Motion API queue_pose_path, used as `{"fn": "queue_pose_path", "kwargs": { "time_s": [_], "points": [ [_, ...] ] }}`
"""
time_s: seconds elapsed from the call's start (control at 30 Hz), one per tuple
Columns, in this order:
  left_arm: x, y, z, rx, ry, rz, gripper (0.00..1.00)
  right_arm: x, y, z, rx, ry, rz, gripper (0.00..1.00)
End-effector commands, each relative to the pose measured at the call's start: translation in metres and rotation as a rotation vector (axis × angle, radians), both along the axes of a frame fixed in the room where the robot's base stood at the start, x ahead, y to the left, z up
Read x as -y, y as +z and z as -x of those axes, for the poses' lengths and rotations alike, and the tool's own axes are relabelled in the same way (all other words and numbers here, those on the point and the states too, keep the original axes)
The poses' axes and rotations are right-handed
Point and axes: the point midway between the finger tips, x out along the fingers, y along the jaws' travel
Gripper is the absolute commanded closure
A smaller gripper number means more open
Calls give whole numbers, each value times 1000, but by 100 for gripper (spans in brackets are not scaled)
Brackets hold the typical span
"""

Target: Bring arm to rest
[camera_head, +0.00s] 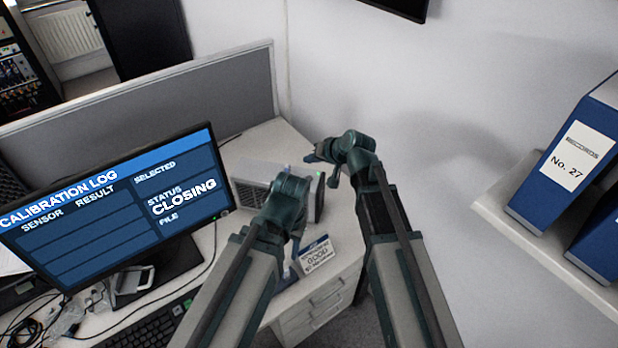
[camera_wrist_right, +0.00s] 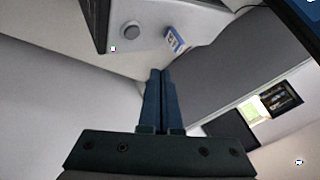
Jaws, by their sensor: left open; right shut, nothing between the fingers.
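My right gripper (camera_head: 316,157) is at the upper middle of the head view, beyond the grey box. In the right wrist view its two blue fingers (camera_wrist_right: 160,90) are together with nothing between them. My left gripper (camera_head: 289,272) is lower, beside the small card stand marked GOOD (camera_head: 320,258); it is open, but my arm hides part of it. I cannot tell whether it touches the stand.
A monitor (camera_head: 110,215) on the left shows CALIBRATION LOG and CLOSING. A keyboard (camera_head: 150,330) and cables lie below it. A grey partition (camera_head: 170,95) runs behind the desk. Blue binders (camera_head: 570,165) stand on a shelf at right. A small round knob (camera_wrist_right: 131,32) shows in the wrist view.

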Motion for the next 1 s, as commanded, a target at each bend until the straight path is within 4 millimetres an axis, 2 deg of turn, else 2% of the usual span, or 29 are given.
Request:
{"fn": "queue_pose_path", "kwargs": {
  "time_s": [0.23,0.33,0.37,0.43,0.5,0.6,0.7,0.83,0.9,1.0],
  "points": [
    [0,0,0,0,0,0,50,0,0,0,0,0,0,100],
    [0,0,0,0,0,0,50,-3,-5,13,-20,23,26,100],
    [0,0,0,0,0,0,50,-4,-9,22,-36,40,48,100],
    [0,0,0,0,0,0,50,-8,-22,53,-90,96,120,100],
    [0,0,0,0,0,0,50,-8,-37,93,-164,163,222,100],
    [0,0,0,0,0,0,50,3,-55,150,-278,247,381,100],
    [0,0,0,0,0,0,50,20,-64,197,-381,304,527,100],
    [0,0,0,0,0,0,50,42,-66,239,-478,340,667,100],
    [0,0,0,0,0,0,50,49,-66,251,-509,348,713,100],
    [0,0,0,0,0,0,50,54,-65,258,-531,351,743,100]
  ]
}}
